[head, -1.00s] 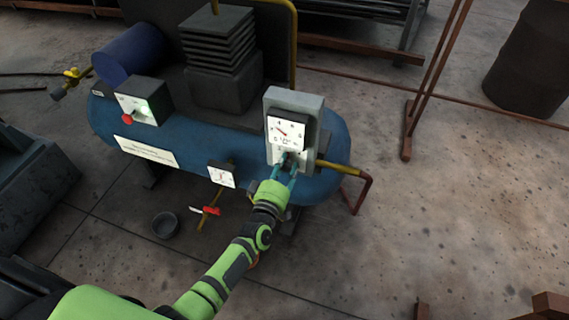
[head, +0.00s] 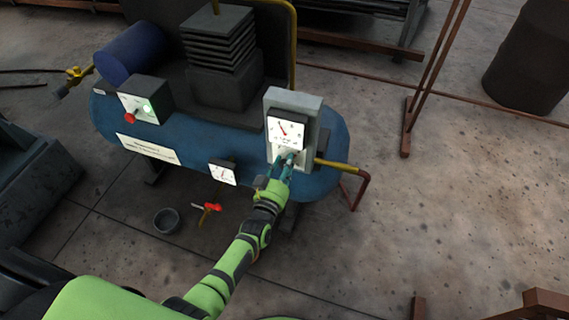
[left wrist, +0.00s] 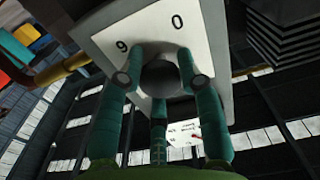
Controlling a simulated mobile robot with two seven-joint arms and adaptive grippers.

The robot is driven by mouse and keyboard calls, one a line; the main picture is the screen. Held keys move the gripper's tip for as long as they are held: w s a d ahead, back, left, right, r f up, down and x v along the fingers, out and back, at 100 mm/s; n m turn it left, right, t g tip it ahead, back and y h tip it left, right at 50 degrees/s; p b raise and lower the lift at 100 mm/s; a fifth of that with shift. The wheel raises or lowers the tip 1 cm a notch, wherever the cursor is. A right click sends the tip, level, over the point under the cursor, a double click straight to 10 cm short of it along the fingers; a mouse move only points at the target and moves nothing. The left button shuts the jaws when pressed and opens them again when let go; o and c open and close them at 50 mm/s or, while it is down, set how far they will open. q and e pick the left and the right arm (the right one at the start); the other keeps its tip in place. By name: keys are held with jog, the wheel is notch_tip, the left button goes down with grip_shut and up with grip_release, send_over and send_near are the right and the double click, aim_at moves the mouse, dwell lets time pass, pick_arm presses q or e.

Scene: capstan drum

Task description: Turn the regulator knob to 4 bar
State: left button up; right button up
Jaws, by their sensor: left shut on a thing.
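The regulator is a grey box (head: 306,101) at the right end of the blue tank. Its white gauge face (head: 287,143) carries a red needle pointing up and left; the numbers are too small to read surely. The dark round knob (left wrist: 165,75) sits below the gauge, in front of a white plate (left wrist: 150,36) showing the figures 9 and 0. My left gripper (left wrist: 164,80) is shut on the knob, with teal fingers at both its sides and one below. In the head view, the fingers (head: 286,163) largely hide the knob. My right gripper is not in view.
A blue tank (head: 190,139) bears a switch box (head: 146,99) with a red button and green light. A small gauge (head: 223,172) and a red-handled valve (head: 208,207) are left of my arm. A yellow pipe (head: 338,166) leaves rightward. A bowl (head: 167,220) lies on the floor.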

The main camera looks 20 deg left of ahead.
pick_arm(q)
jog(key=shift+s+d+f+m, duration=0.15)
jog(key=shift+s+f+m, duration=0.05)
jog(key=shift+f+m, duration=0.25)
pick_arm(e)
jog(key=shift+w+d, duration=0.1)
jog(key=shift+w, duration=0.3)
pick_arm(q)
jog(key=o, duration=1.2)
jog(key=shift+c, duration=0.2)
jog(key=shift+w, duration=0.15)
jog(key=shift+r, duration=0.15)
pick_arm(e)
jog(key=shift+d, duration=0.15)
pick_arm(q)
jog(key=s, duration=1.2)
jog(key=shift+a, duration=0.25)
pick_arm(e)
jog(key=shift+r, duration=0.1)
